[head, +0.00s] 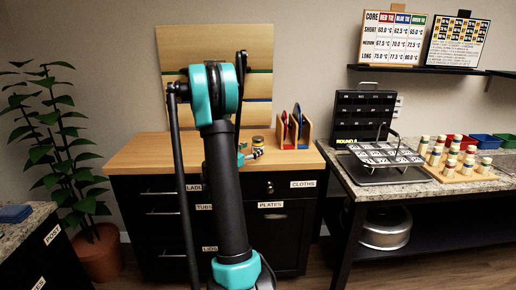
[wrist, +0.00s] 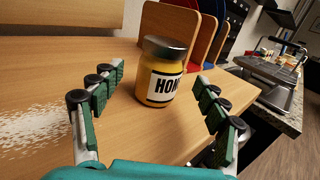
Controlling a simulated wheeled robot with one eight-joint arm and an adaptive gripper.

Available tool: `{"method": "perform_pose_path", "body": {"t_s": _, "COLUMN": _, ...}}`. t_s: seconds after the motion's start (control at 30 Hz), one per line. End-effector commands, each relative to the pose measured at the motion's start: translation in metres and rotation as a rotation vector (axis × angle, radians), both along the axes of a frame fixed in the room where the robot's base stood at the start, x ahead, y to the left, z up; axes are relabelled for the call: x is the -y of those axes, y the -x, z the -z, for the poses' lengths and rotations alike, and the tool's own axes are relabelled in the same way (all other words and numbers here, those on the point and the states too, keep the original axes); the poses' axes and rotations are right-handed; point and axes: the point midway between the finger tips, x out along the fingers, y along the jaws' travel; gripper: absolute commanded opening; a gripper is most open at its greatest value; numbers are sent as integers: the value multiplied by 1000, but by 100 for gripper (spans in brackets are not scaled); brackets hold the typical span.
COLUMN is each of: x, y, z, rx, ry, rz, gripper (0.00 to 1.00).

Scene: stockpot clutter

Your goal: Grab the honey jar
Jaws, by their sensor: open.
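The honey jar (wrist: 160,75) stands upright on the wooden counter top (wrist: 40,75), with yellow sides, a grey metal lid and a white label reading "HON". In the wrist view my gripper (wrist: 160,84) is open, with one finger left of the jar and the other to its right. The jar stands between and slightly beyond the fingertips, and I see no contact. In the head view the jar (head: 258,141) is small, at the back of the counter beside my gripper (head: 249,154), which is partly hidden by my arm.
A rack of upright boards (head: 296,129) with red and blue faces stands behind and right of the jar. A white grainy patch (wrist: 35,125) lies on the counter at left. The stone-topped table (head: 395,185) at right holds a wire rack (head: 378,152) and several small jars.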

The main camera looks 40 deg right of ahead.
Motion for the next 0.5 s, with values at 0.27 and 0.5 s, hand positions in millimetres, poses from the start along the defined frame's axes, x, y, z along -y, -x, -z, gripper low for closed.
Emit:
{"method": "perform_pose_path", "body": {"t_s": 0.27, "x": 37, "y": -11, "z": 0, "rx": 0, "ry": 0, "rz": 2, "gripper": 74}}
{"method": "perform_pose_path", "body": {"t_s": 0.5, "x": 39, "y": -13, "z": 0, "rx": 0, "ry": 0, "rz": -1, "gripper": 74}}
